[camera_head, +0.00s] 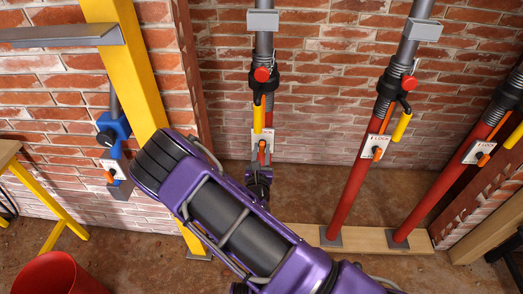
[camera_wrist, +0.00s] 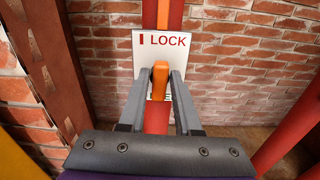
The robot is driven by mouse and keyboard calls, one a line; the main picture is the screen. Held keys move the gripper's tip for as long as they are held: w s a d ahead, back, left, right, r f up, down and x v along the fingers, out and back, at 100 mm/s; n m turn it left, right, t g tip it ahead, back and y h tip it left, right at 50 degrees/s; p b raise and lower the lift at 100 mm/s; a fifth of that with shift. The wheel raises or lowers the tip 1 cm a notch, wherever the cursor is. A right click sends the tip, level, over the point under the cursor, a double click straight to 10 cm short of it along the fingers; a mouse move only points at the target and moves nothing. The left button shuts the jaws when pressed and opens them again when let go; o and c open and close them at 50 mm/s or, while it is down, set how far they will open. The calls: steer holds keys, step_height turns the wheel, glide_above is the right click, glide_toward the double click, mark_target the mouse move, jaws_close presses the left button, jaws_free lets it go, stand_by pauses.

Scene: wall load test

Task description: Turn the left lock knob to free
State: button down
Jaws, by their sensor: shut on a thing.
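The left lock knob (camera_wrist: 160,82) is an orange lever on a white plate (camera_wrist: 141,52) marked LOCK with a red bar. The plate sits on the leftmost red post. My gripper (camera_wrist: 160,85) is shut on the knob, one finger on each side of it. The knob's grip stands roughly upright, in line with the post. In the head view the knob (camera_head: 262,148) shows small on its plate, with my gripper (camera_head: 261,166) at it and my purple arm coming up from below. The knob's lower part is partly hidden there.
Two more red posts (camera_head: 356,195) lean to the right, with lock plates, orange knobs and yellow handles. A yellow upright (camera_head: 134,65) stands left of my arm. A red bucket (camera_head: 55,275) is at the bottom left. A wooden sill (camera_head: 375,240) runs under the posts.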

steer(key=m+p, duration=0.1)
steer(key=m, duration=0.3)
steer(key=shift+d, duration=0.15)
steer(key=m, duration=0.5)
steer(key=shift+d+f, duration=0.1)
steer(key=m+b, duration=0.2)
steer(key=m, duration=0.3)
steer(key=shift+f, duration=0.2)
steer(key=shift+m+b, duration=1.15)
steer(key=shift+m, duration=0.55)
steer(key=c, duration=0.8)
jaws_free()
steer(key=shift+o, duration=0.2)
